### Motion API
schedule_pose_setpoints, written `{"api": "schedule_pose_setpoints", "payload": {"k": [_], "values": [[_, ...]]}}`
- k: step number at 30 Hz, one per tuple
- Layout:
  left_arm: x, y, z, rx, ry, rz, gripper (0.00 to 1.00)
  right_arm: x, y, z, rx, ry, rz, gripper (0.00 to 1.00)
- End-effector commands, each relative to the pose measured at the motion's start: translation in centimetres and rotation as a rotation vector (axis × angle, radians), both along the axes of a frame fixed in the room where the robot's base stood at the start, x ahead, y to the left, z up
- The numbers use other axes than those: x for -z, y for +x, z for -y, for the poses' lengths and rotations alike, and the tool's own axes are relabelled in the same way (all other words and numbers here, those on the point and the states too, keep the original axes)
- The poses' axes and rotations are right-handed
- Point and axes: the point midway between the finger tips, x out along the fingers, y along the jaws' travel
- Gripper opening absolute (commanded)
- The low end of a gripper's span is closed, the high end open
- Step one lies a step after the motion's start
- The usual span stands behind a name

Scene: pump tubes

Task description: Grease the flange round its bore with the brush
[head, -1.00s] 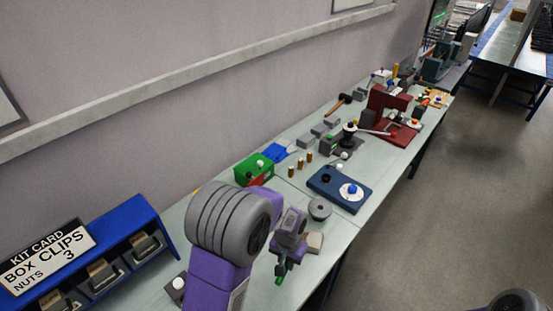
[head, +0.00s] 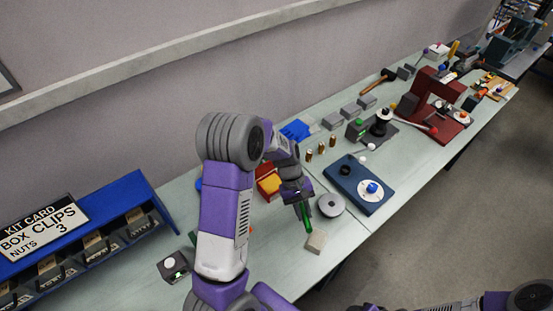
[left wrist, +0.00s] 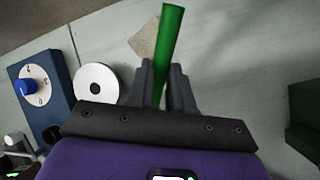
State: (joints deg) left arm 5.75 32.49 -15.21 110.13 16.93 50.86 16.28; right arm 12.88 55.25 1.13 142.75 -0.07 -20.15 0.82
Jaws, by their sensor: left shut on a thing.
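The flange (head: 331,205) is a round grey disc lying flat on the bench. In the left wrist view it shows as a pale disc (left wrist: 82,78) with a dark bore in its middle. My left gripper (head: 302,200) is shut on the green brush (head: 307,218), left of the flange in the head view and apart from it. In the left wrist view the green brush (left wrist: 171,40) stands between the two fingers (left wrist: 164,85). I cannot make out its bristles. My right gripper is not visible; only parts of the right arm show at the bottom right.
A blue plate with a dial (head: 345,187) sits right of the flange. A red box with yellow (head: 268,184) is behind my left wrist. A blue bin rack (head: 152,190) stands left.

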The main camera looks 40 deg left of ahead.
Motion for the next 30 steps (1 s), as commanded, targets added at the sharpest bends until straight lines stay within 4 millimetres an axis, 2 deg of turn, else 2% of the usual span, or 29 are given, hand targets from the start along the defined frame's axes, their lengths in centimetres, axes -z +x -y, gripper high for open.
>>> {"api": "schedule_pose_setpoints", "payload": {"k": [8, 12, 19, 24, 30], "values": [[-3.5, 1.5, -4.0, -0.412, -0.3, -0.033, 0.0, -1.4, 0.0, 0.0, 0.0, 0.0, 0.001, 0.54], [-5.9, 2.5, -6.9, -0.6, -0.445, -0.003, 0.0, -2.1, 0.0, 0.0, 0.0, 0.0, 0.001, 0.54], [-9.4, 3.4, -11.5, -0.816, -0.61, 0.068, 0.0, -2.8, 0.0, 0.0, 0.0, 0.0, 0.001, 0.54], [-10.4, 3.6, -13.0, -0.871, -0.65, 0.093, 0.0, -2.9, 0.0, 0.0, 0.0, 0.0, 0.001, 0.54], [-10.0, 3.6, -13.2, -0.88, -0.658, 0.097, 0.0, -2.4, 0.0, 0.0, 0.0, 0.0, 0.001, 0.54]]}}
